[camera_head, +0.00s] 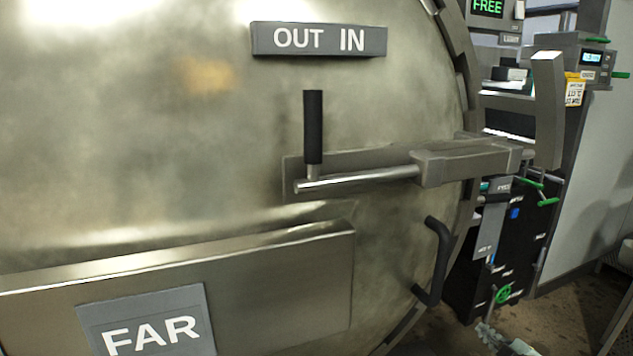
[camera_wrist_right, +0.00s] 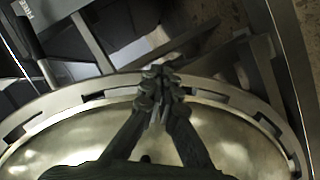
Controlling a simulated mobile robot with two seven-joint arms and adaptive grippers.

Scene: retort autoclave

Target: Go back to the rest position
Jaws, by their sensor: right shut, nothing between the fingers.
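My right gripper (camera_head: 488,334) shows only in part at the bottom edge of the head view, right of the big round metal door (camera_head: 180,130). In the right wrist view my right gripper (camera_wrist_right: 160,78) has its dark fingers together at the tips, with nothing between them. Behind the fingers in that view is the notched rim (camera_wrist_right: 60,103) of a round metal door or vessel. I cannot tell whether the gripper touches it. My left gripper is in neither view.
The door carries a locking bar (camera_head: 360,182) with an upright black handle (camera_head: 313,128), and a curved black grab handle (camera_head: 437,262) lower right. A dark panel with green valve handles (camera_head: 503,294) stands right of it. Open floor (camera_head: 565,320) shows at bottom right.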

